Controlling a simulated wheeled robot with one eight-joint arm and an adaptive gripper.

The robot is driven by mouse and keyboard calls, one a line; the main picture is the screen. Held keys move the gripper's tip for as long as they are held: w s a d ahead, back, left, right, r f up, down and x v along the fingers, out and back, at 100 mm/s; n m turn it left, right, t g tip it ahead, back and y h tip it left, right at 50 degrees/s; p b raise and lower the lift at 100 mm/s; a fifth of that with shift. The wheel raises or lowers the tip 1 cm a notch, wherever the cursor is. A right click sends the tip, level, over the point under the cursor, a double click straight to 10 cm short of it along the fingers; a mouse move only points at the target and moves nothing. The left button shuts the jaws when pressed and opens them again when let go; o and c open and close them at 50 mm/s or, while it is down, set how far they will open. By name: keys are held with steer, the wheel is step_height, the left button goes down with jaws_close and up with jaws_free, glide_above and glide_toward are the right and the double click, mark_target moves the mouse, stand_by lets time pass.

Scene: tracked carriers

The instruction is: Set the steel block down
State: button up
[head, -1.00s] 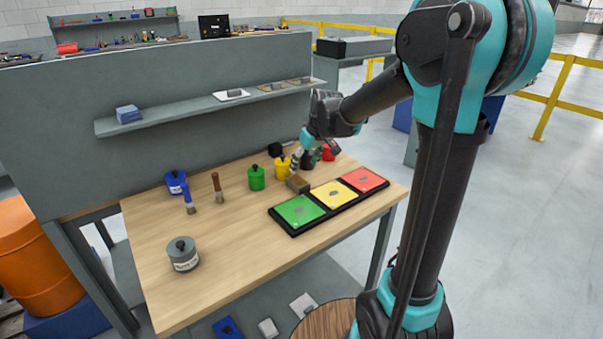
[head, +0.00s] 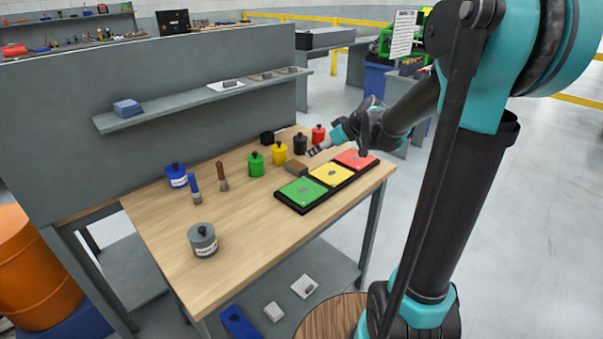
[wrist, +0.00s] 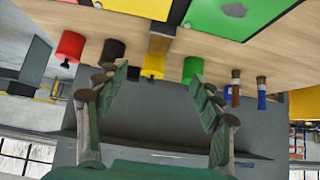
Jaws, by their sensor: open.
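A small brownish block (head: 296,169) sits on the wooden table at the back edge of the black tray, behind the green and yellow tiles. It is the likely steel block, but its colour does not confirm steel. It also shows in the upside-down wrist view (wrist: 160,42), beyond the fingers. My gripper (head: 314,153) is to the right of the block and a little above it, apart from it. In the wrist view my gripper (wrist: 155,88) has its two green fingers spread wide with nothing held between them.
The black tray (head: 307,210) carries green, yellow and red tiles. Green (head: 256,164), yellow (head: 280,153), black (head: 300,143) and red (head: 319,134) pots stand behind. Two brushes (head: 222,178) and a grey pot (head: 203,241) stand left.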

mark_target(296, 164)
steer(key=x, duration=1.7)
steer(key=shift+d, duration=0.1)
jaws_close()
stand_by(0.4)
